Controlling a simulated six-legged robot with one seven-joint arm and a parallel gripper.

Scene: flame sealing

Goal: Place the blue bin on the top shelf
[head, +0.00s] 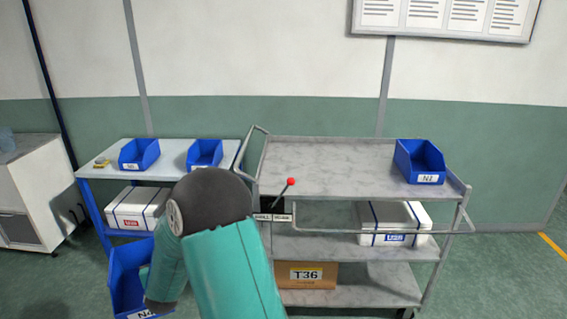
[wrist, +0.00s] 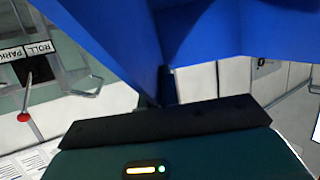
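A blue bin (head: 125,270) with a white label hangs at the lower left in the head view, beside my teal arm. It fills the upper part of the wrist view (wrist: 210,35), right against my gripper (wrist: 166,92), which appears shut on its wall. The arm partly hides the bin and the grip in the head view. The grey cart's top shelf (head: 320,165) is to the right of the bin and higher in the picture.
The cart's top shelf is clear left of the N1 bin. A red-knobbed lever (head: 291,182) rises at its front left. Lower shelves hold a white box (head: 395,220) and a T36 carton (head: 306,276). A blue-framed table (head: 175,172) with two blue bins stands at the left.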

